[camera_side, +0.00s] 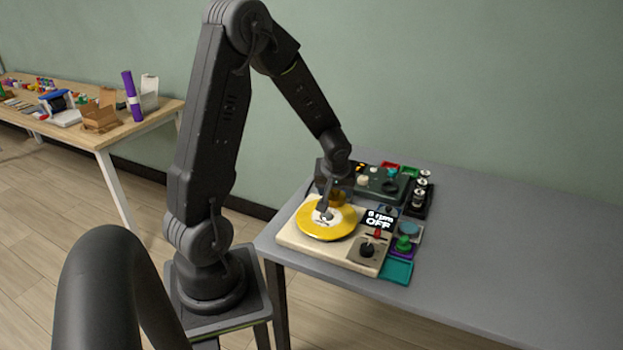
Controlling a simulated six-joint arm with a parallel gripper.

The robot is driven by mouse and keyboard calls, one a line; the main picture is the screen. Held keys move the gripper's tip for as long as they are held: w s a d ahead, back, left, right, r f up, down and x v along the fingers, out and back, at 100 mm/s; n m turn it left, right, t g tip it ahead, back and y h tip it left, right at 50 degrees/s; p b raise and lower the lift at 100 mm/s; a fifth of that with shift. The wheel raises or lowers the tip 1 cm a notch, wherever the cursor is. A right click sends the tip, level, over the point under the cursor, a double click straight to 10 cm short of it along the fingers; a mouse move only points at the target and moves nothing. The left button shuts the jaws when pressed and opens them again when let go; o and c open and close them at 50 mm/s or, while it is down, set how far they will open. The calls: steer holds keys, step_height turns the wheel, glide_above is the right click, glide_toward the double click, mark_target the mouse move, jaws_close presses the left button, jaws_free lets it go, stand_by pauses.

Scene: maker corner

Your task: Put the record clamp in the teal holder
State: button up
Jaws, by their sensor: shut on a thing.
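A yellow record (343,226) with a pale label lies on the cream turntable (300,240). My gripper (325,212) points down over the record's centre and is shut on a small greyish piece there, which looks like the record clamp (326,216). The fingers hide much of it, and I cannot tell whether it still touches the record. The teal holder (396,271) is a shallow square tray at the turntable's front right corner, and it looks empty.
A green piece (404,243) sits in a purple holder right of the turntable. Silver pieces (421,185) stand in a black rack behind. The grey table (510,250) is clear to the right.

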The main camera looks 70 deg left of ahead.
steer(key=w+d+f+n+g, duration=0.1)
steer(key=w+d+f+n, duration=0.15)
steer(key=w+d, duration=0.4)
steer(key=w+d+f+n, duration=0.1)
steer(key=w+d+f, duration=0.25)
steer(key=d, duration=0.65)
steer(key=shift+y, duration=0.3)
steer(key=shift+w+d+f, duration=0.1)
steer(key=shift+d+f, duration=0.05)
steer(key=shift+f, duration=1.25)
steer(key=shift+w+d+f, duration=0.1)
steer(key=shift+f, duration=1.25)
steer(key=shift+f, duration=0.2)
steer(key=o, duration=1.1)
steer(key=shift+s+f+g, duration=0.1)
steer(key=shift+g, duration=0.2)
steer(key=shift+o, duration=0.2)
steer(key=shift+s, duration=0.1)
step_height(320, 180, up, 7)
